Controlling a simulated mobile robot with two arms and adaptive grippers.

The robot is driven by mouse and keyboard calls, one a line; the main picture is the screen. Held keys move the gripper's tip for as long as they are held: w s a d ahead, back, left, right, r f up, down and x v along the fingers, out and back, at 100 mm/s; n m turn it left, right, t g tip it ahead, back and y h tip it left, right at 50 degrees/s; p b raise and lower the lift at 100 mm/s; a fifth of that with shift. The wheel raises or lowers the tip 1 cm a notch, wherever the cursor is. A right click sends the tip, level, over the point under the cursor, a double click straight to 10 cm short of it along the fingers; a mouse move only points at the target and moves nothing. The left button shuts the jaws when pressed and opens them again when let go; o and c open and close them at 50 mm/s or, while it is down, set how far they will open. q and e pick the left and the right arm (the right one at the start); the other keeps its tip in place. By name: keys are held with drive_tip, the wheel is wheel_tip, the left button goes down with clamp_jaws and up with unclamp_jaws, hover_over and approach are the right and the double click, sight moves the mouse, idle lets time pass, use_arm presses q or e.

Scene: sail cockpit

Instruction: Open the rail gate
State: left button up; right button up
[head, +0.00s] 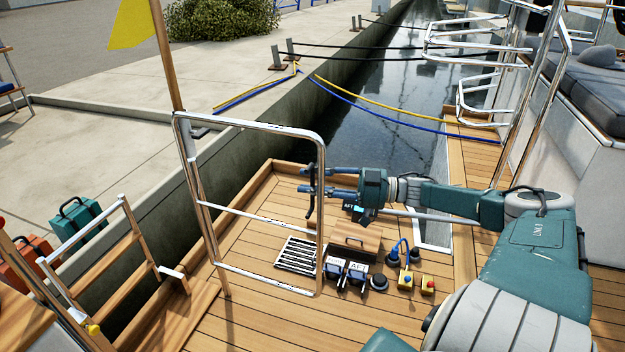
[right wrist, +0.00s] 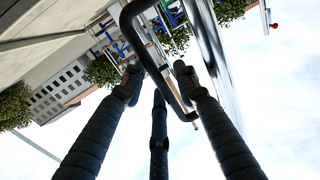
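The rail gate (head: 250,124) is a chrome tube frame with rounded corners and a middle bar, standing upright left of centre in the head view. A black handle (head: 311,211) sits on its right upright. My right gripper (head: 303,180) reaches in from the right at this handle, with its fingers apart. In the right wrist view, the black handle loop (right wrist: 151,62) passes between the spread fingers of the right gripper (right wrist: 160,82). I see no clear grip on it, and cannot tell whether a finger touches it. My left gripper is out of view.
A box (head: 357,238), winches and a grating (head: 297,255) are on the wooden deck behind the gate. A ladder (head: 135,235) stands at left. Water and a concrete quay (head: 130,185) lie beyond the deck. Chrome rails (head: 470,40) are at upper right.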

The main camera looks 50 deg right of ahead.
drive_tip(key=v, duration=1.2)
idle(0.5)
